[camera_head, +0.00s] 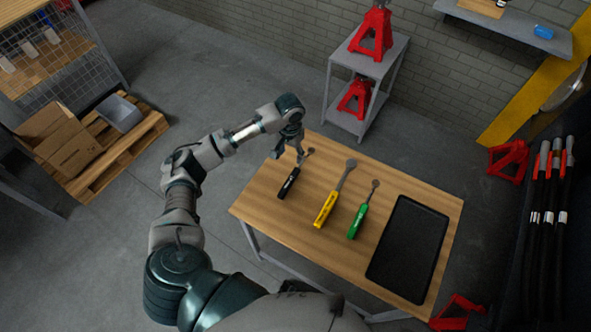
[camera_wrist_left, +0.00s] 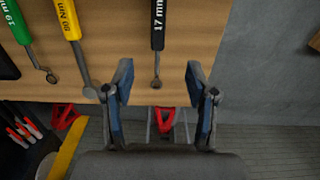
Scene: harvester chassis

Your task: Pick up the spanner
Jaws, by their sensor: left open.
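The black-handled spanner (camera_head: 289,183), marked 17 mm, lies on the wooden table near its left end. In the wrist view its handle (camera_wrist_left: 158,25) is at the top, and its metal head lies between my fingers in the picture. A yellow-handled tool (camera_head: 325,209) marked Nm lies in the middle. A green-handled tool (camera_head: 357,221), marked mm, lies to its right. My left gripper (camera_head: 288,155) is open and empty near the head end of the black spanner. Its two fingers (camera_wrist_left: 159,80) are spread in the wrist view. My right gripper does not show.
A black tray (camera_head: 407,245) lies at the table's right end. The wooden table top (camera_head: 258,203) is bare at its left edge. A grey shelf (camera_head: 347,120) with red jack stands is behind the table. A pallet (camera_head: 145,130) with boxes stands at left.

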